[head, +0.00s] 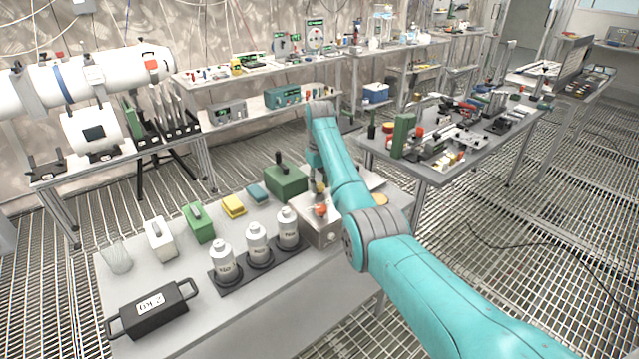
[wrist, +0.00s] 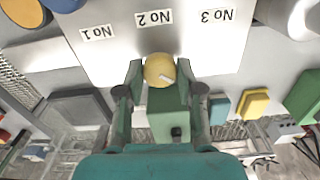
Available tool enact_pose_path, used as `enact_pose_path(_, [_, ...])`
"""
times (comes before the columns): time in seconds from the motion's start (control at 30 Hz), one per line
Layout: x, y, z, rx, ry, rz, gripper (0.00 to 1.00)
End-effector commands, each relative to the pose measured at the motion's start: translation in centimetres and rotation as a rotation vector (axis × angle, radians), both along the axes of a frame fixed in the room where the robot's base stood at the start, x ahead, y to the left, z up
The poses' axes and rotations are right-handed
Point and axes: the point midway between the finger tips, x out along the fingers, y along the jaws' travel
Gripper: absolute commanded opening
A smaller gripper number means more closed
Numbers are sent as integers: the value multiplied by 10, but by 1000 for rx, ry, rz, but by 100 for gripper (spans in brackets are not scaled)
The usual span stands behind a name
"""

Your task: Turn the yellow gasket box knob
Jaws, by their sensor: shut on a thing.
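The yellow round knob (wrist: 160,68) with a pale pointer mark sits between the fingertips of my gripper (wrist: 160,80) in the wrist view. My fingers are shut on its two sides. In the head view my gripper (head: 318,180) points down beside the green box (head: 286,181), and only a small yellow patch of the knob (head: 321,188) shows. Labels No 1, No 2 (wrist: 154,18) and No 3 appear upside down on a pale panel in the wrist view. The underside of the knob is hidden.
A grey box (head: 318,228) with an orange-red knob stands close in front of my gripper. Several white bottles (head: 257,245) stand in a dark rack to its left. A black 2 kg weight (head: 152,309) lies at the front left. A cluttered table (head: 432,179) stands right.

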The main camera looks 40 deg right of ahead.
Motion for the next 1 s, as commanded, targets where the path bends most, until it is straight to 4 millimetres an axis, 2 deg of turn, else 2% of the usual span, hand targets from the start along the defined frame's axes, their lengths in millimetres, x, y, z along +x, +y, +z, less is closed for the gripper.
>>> enact_pose_path(0.53, [0,0,1,-1,-2,23,2])
enact_pose_path(0.57, [0,0,1,-1,-2,23,44])
enact_pose_path(0.63, [0,0,0,-1,-2,23,62])
enact_pose_path(1.0, [0,0,3,-1,-2,23,62])
